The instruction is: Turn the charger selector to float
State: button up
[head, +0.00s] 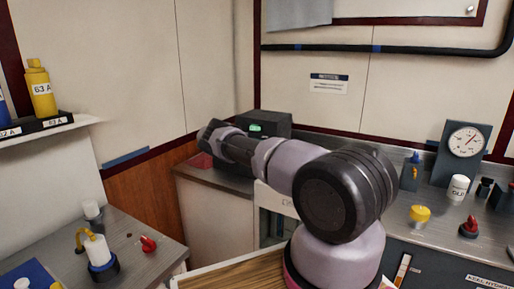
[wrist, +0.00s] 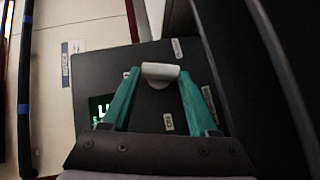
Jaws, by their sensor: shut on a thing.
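The charger is a dark box (head: 273,119) with a lit green display, at the back corner behind my arm in the head view. In the wrist view, its dark face (wrist: 150,57) shows small white labels and a partly covered green display (wrist: 100,106). A pale grey selector knob (wrist: 160,71) sits between the tips of my gripper (wrist: 160,75). The green fingers are shut on the knob, one on each side. The label wording is too small to read, so I cannot tell which position the knob points to. My arm hides part of the charger in the head view.
A grey counter (head: 218,182) lies below the charger. A gauge (head: 466,141), a yellow knob (head: 420,214) and a red knob (head: 469,227) are at right. A left bench holds a white-and-yellow fitting (head: 97,250) and a red knob (head: 147,244). A dark pipe (head: 385,48) runs along the wall.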

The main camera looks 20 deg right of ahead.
dwell(0.5)
jog(key=o, duration=1.4)
jog(key=shift+f, duration=0.1)
jog(key=s+a+r+m+t+y, duration=0.2)
jog(key=s+a+r+y, duration=0.1)
jog(key=s+r, duration=0.4)
jog(key=s+a+r+m+t+y, duration=0.2)
jog(key=s+r+y, duration=0.4)
jog(key=s+r, duration=0.2)
jog(key=s+a+r+m+t+y, duration=0.2)
jog(key=s+a+r+m+y, duration=0.1)
jog(key=s+r, duration=0.4)
jog(key=shift+s+a+r+y, duration=0.15)
jog(key=shift+r+y, duration=0.2)
jog(key=shift+r, duration=0.6)
jog(key=shift+s+a+r+y, duration=0.15)
jog(key=shift+r+y, duration=0.2)
jog(key=shift+r, duration=0.55)
